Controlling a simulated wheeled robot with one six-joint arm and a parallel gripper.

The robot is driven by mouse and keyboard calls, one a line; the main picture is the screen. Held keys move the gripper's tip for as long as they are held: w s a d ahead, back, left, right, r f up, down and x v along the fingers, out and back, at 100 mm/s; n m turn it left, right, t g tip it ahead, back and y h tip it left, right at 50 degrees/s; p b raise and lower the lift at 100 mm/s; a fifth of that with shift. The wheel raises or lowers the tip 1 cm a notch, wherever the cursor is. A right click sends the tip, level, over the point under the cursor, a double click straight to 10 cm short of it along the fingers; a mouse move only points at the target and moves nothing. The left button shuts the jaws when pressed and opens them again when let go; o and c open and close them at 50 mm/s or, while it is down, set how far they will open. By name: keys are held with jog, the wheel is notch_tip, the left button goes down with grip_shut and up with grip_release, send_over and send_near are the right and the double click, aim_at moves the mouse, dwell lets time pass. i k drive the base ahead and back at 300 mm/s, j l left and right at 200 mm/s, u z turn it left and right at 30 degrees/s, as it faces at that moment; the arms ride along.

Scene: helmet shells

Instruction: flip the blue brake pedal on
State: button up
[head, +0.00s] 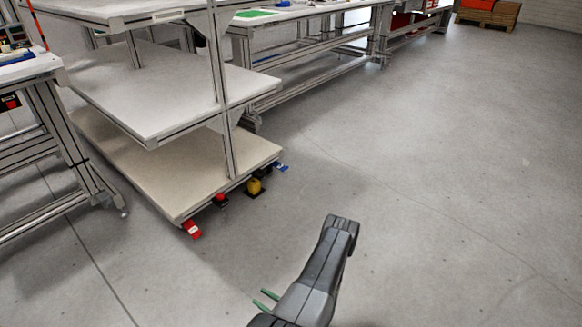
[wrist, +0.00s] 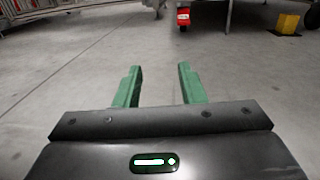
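The blue brake pedal (head: 281,167) sticks out low at the right end of the shelf cart's bottom deck, near the floor. I cannot tell whether it is up or down. I do not make it out in the wrist view. My gripper (head: 267,296) is in front of the cart, well apart from the pedal, with open floor between. In the wrist view its two green fingers (wrist: 159,85) stand apart with nothing between them.
The cart (head: 190,180) has stacked decks. A red pedal (head: 192,229), a small red-and-black part (head: 220,200) and a yellow block (head: 254,187) sit along its lower edge. Workbenches (head: 300,40) stand behind it. The floor (head: 450,180) to the right is clear.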

aim_at(275, 165)
jog(key=i+l, duration=0.2)
jog(key=i, duration=0.55)
jog(key=i+l+z, duration=0.15)
jog(key=i, duration=0.6)
jog(key=i+l, duration=0.15)
jog(key=i, duration=0.65)
jog(key=l+z, duration=0.05)
